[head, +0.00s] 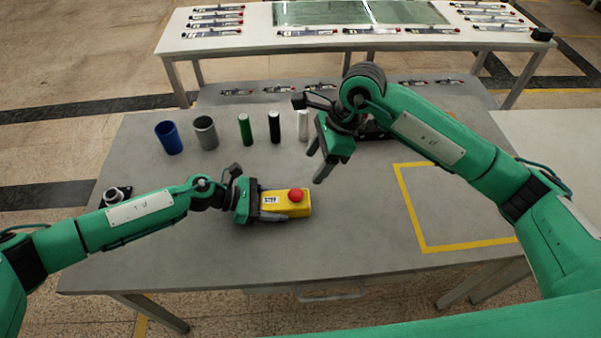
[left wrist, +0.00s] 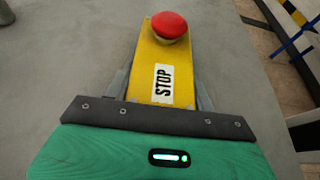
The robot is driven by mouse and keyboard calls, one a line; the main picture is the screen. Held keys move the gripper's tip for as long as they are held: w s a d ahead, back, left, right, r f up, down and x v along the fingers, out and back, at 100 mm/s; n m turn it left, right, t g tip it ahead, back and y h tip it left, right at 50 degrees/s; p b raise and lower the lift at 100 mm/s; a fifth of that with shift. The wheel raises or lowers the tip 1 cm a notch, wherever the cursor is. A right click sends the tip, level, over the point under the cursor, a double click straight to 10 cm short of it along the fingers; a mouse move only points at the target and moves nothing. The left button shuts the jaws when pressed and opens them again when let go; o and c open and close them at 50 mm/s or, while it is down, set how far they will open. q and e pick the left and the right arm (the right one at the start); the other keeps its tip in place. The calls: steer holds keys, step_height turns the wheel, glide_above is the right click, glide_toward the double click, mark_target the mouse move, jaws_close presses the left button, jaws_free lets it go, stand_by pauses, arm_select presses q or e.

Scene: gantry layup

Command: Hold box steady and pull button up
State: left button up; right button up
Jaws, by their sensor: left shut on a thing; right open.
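A yellow box (head: 300,208) with a white STOP label lies on the grey table, left of its middle. A red button (head: 296,195) sits on top of its right end. My left gripper (head: 268,204) is shut on the box from its left end, with a finger along each long side. The left wrist view shows the box (left wrist: 182,82) between the fingers and the red button (left wrist: 169,25) at its far end. My right gripper (head: 316,160) is open and empty, above and behind the button, pointing down.
Blue (head: 168,137), grey (head: 205,132), green (head: 245,128), black (head: 275,127) and white (head: 303,125) cylinders stand behind the box. A yellow taped outline (head: 424,248) marks empty table at right. A white table (head: 260,40) with tool-like items stands beyond.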

mark_target(297, 193)
steer(key=shift+m, duration=0.4)
steer(key=x, duration=1.1)
steer(key=shift+f, duration=0.2)
steer(key=shift+d, duration=0.1)
steer(key=shift+c, duration=0.4)
steer(key=c, duration=1)
steer(key=shift+o, duration=0.2)
steer(key=shift+r, duration=0.25)
steer(key=o, duration=1)
steer(key=shift+o, duration=0.2)
